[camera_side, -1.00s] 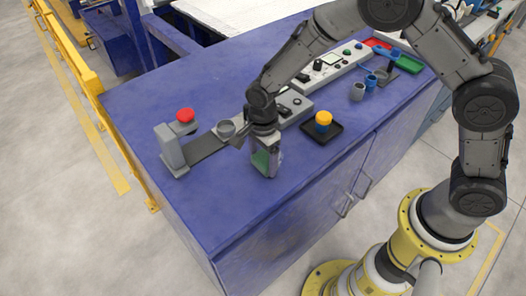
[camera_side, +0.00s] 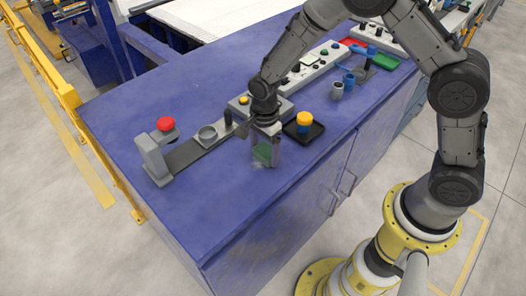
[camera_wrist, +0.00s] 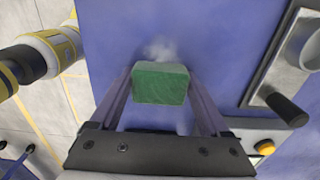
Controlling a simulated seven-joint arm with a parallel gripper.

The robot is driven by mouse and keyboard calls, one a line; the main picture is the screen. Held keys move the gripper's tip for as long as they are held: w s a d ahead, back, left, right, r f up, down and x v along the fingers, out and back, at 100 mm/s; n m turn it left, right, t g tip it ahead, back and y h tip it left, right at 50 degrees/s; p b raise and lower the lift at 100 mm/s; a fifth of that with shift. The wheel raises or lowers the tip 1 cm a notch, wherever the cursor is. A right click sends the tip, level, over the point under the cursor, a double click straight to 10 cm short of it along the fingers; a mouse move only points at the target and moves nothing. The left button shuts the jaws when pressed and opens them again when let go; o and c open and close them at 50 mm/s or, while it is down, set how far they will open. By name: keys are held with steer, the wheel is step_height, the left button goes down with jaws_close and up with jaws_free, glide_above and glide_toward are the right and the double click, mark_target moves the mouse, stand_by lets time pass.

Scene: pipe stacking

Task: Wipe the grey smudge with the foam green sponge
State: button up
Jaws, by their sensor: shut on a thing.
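My gripper (camera_side: 265,158) points down over the blue bench top, left of the black tray. It is shut on the green foam sponge (camera_side: 262,152). In the wrist view the sponge (camera_wrist: 160,83) sits between the two fingers of my gripper (camera_wrist: 160,88). A pale grey smudge (camera_wrist: 158,48) shows on the blue surface just beyond the sponge in that view. In the side view the smudge (camera_side: 257,168) is a faint patch just below the sponge. The sponge is at or close above the surface; I cannot tell whether it touches. Part of the smudge may be hidden under it.
Control boxes stand behind. The front-left bench top (camera_side: 200,215) is clear.

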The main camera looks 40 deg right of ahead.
mark_target(247, 173)
steer(key=shift+a, duration=3.4)
step_height(247, 173, up, 8)
steer(key=shift+d, duration=0.1)
